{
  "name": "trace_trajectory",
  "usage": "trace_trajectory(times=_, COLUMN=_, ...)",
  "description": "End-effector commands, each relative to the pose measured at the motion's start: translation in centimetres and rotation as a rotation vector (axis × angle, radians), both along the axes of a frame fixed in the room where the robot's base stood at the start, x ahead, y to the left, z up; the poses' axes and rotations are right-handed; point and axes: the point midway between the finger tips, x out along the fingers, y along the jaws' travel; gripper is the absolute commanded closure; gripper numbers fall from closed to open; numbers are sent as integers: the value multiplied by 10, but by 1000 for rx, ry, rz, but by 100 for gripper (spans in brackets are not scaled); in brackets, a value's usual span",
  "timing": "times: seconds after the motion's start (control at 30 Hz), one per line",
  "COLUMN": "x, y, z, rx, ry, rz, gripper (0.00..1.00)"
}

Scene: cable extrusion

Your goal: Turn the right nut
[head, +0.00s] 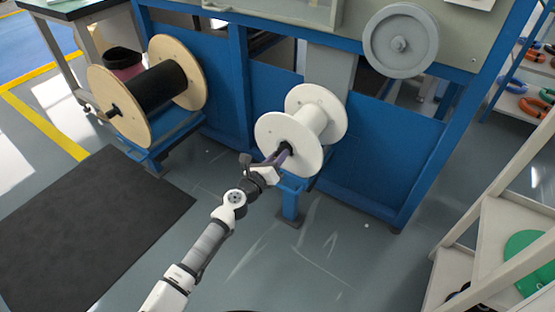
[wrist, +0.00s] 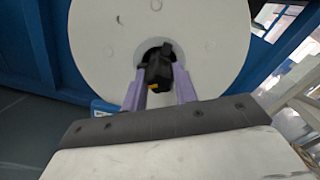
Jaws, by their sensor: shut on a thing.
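The right nut (wrist: 158,72) is a black knob at the hub of the white spool (wrist: 100,40), with a small yellow-orange mark on its lower side. In the head view the nut (head: 285,149) is a small dark shape at the spool's near face, partly hidden by my gripper. My gripper (wrist: 160,88) has purple fingers, one on each side of the nut, and is shut on it. In the head view my gripper (head: 281,156) reaches up to the hub of the white spool (head: 275,128) from the lower left.
A wooden spool of black cable (head: 165,88) stands to the left on the blue frame. A grey wheel (head: 400,40) is mounted above right. A black mat (head: 95,230) lies on the floor at left. A white shelf (head: 500,250) stands at right.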

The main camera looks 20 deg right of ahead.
Motion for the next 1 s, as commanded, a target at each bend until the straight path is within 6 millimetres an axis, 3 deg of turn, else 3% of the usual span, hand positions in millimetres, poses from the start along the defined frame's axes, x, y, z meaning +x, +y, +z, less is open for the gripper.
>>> trace_trajectory(times=1.0, x=-1, y=-1, z=-3, rx=569, ry=-726, rz=-6, gripper=94)
